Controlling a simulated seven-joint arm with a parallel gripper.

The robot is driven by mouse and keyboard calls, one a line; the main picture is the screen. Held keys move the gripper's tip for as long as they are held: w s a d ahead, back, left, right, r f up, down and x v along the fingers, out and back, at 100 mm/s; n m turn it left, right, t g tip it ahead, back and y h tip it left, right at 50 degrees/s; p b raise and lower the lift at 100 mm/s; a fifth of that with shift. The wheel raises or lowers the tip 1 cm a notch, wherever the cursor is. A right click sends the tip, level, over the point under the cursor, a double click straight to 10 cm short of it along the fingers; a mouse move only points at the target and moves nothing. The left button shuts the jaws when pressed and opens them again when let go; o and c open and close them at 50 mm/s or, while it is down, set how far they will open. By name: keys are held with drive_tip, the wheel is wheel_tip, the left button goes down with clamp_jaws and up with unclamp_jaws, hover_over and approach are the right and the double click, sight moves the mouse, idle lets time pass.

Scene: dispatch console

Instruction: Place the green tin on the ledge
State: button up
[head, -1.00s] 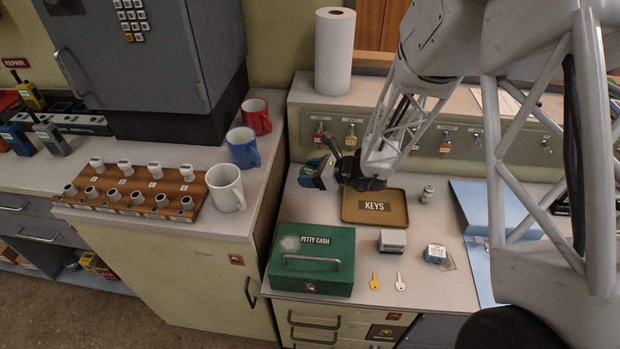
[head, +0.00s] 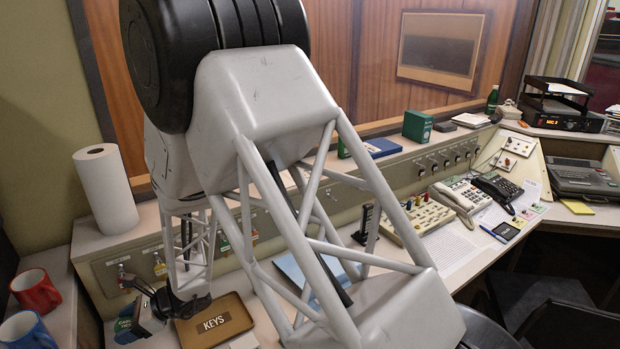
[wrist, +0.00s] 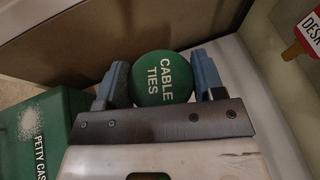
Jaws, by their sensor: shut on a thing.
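The green tin (wrist: 162,78) has a round lid marked CABLE TIES and sits between the two blue finger pads of my gripper (wrist: 163,84) in the wrist view. My gripper is shut on it. In the head view the tin (head: 124,326) shows in part at the lower left, with my gripper (head: 140,316) beside the keys tray, low in front of the ledge. The ledge (head: 105,242) is the raised shelf along the back, with key hooks on its front face.
A paper towel roll (head: 105,190) stands on the ledge's left end. The keys tray (head: 213,322) lies right of my gripper. A green box (head: 417,126) stands farther along the ledge. Red (head: 35,291) and blue (head: 27,330) mugs are at left. The petty cash box (wrist: 50,125) is close by.

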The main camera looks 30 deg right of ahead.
sight(127, 323)
wheel_tip(127, 323, up, 25)
drive_tip(key=w+d+m+t+h, duration=0.1)
drive_tip(key=w+d+m+t, duration=0.15)
drive_tip(key=d, duration=1.05)
drive_tip(key=w+d+m+t+h, duration=0.15)
drive_tip(key=w+d, duration=0.25)
drive_tip(key=d, duration=0.8)
drive_tip(key=w+d+m+t+h, duration=0.15)
drive_tip(key=w+d, duration=0.25)
drive_tip(key=d, duration=0.9)
drive_tip(key=shift+m+t+y, duration=0.3)
drive_tip(key=shift+m+t, duration=0.05)
drive_tip(key=shift+t, duration=0.1)
wheel_tip(127, 323, down, 5)
drive_tip(key=shift+s+a+r, duration=0.1)
drive_tip(key=shift+s, duration=0.05)
drive_tip(key=w+d, duration=0.1)
drive_tip(key=w, duration=0.4)
drive_tip(key=w+f, duration=0.1)
drive_tip(key=w, duration=0.4)
drive_tip(key=w+d, duration=0.1)
drive_tip(key=w, duration=0.5)
drive_tip(key=shift+d+f, duration=0.25)
drive_tip(key=shift+d, duration=0.05)
drive_tip(key=shift+s, duration=0.1)
drive_tip(key=shift+f, duration=1.75)
